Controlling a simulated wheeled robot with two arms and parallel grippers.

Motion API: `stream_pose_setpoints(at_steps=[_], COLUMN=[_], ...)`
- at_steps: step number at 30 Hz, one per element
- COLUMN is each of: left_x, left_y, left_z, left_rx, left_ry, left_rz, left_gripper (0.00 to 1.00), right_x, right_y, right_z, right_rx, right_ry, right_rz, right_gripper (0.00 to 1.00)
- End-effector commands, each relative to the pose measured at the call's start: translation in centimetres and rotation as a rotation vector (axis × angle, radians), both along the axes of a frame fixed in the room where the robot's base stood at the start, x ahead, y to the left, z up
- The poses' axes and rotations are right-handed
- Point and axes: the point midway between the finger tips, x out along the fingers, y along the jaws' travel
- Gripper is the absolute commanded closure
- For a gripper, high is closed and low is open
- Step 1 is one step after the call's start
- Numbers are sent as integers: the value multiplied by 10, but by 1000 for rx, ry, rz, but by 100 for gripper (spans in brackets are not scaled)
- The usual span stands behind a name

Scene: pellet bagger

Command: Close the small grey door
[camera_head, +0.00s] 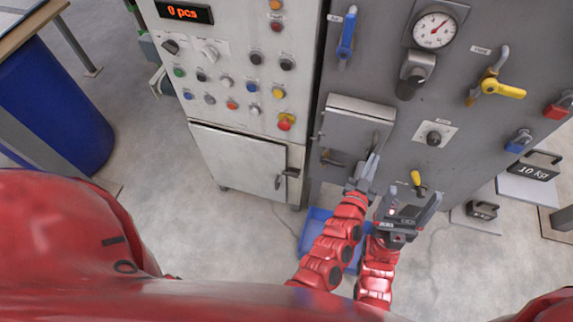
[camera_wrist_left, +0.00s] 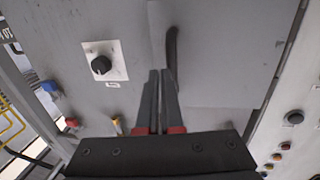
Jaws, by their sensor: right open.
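The small grey door (camera_head: 347,134) is on the grey machine front, below and left of the gauge. It has a dark upright bar handle near its right edge, which also shows in the left wrist view (camera_wrist_left: 172,52). The door looks close to its frame; whether it is flush I cannot tell. My left gripper (camera_head: 372,166) is at the door's lower right, by the handle. In the left wrist view its fingers (camera_wrist_left: 159,75) are together, tips next to the handle's lower end, with nothing seen between them. My right gripper (camera_head: 407,198) is open and empty, lower right of the door.
A yellow-handled valve (camera_head: 496,88) and a black knob (camera_head: 433,138) are right of the door. A larger light grey door (camera_head: 238,160) is on the left cabinet. A blue bin (camera_head: 314,232) stands on the floor below, partly hidden by my arms.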

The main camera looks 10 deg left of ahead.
Motion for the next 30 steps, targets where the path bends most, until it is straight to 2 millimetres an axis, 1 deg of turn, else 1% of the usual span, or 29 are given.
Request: stream_pose_setpoints(at_steps=[3,15,20,23,26,30], left_x=[2,2,-5,-19,-43,-81], left_y=[1,1,2,6,11,21], left_z=[3,2,4,5,6,7], left_rx=[0,0,0,1,2,4], left_ry=[-5,-5,-4,-4,0,2], left_rz=[2,3,2,1,-1,-2], left_gripper=[100,100,100,100,100,100], right_x=[0,0,0,0,0,0], right_y=[0,0,0,0,0,0], right_z=[0,0,4,11,21,37], right_rx=[0,0,0,0,0,0], right_ry=[0,0,0,0,0,0], right_rz=[0,0,0,0,0,0], right_gripper=[19,19,19,19,19,19])
